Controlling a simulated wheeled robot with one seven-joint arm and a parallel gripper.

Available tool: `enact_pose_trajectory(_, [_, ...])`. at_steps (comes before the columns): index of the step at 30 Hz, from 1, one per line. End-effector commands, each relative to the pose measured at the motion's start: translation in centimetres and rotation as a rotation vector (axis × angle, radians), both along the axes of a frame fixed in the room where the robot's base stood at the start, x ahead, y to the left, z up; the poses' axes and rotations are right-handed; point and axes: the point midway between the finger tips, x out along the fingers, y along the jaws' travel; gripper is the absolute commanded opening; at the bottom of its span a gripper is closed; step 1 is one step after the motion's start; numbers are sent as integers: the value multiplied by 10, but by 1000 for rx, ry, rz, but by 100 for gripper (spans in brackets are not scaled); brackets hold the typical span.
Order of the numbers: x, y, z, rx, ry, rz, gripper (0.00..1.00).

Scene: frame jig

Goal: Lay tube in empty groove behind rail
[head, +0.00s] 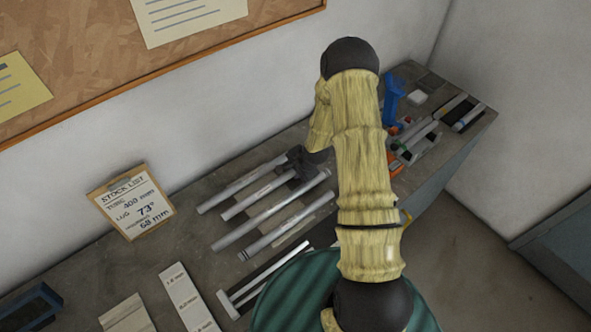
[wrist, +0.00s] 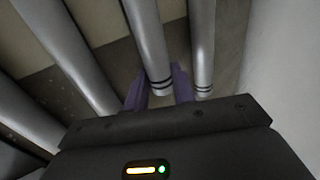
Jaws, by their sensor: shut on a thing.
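In the head view several grey tubes lie side by side on the bench, slanting up to the right. My gripper (head: 303,164) is at the right end of the second tube (head: 244,203) from the wall. In the wrist view my gripper (wrist: 160,90) has its purple fingers on both sides of this tube (wrist: 149,40), close to its dark-banded end. It is shut on the tube. Two more tubes (head: 262,214) (head: 285,227) lie towards the front. I cannot make out the rail or an empty groove for certain.
A stock list clipboard (head: 134,203) leans at the wall. A white T-shaped piece (head: 262,279) and pale marked strips (head: 187,297) lie at the front. Blue (head: 393,92) and orange items and a dark tray (head: 467,113) are at the far right. The wall is close behind the tubes.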

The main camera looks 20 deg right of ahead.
Motion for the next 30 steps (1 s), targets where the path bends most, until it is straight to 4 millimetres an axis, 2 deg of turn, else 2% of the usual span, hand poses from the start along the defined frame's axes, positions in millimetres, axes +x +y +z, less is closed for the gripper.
enact_pose_trajectory(5, [0,0,-2,0,0,0,0])
enact_pose_trajectory(6, [0,0,-2,0,0,0,31])
enact_pose_trajectory(9, [0,0,-2,0,1,-1,51])
enact_pose_trajectory(30, [-7,-4,-6,-2,18,-5,51])
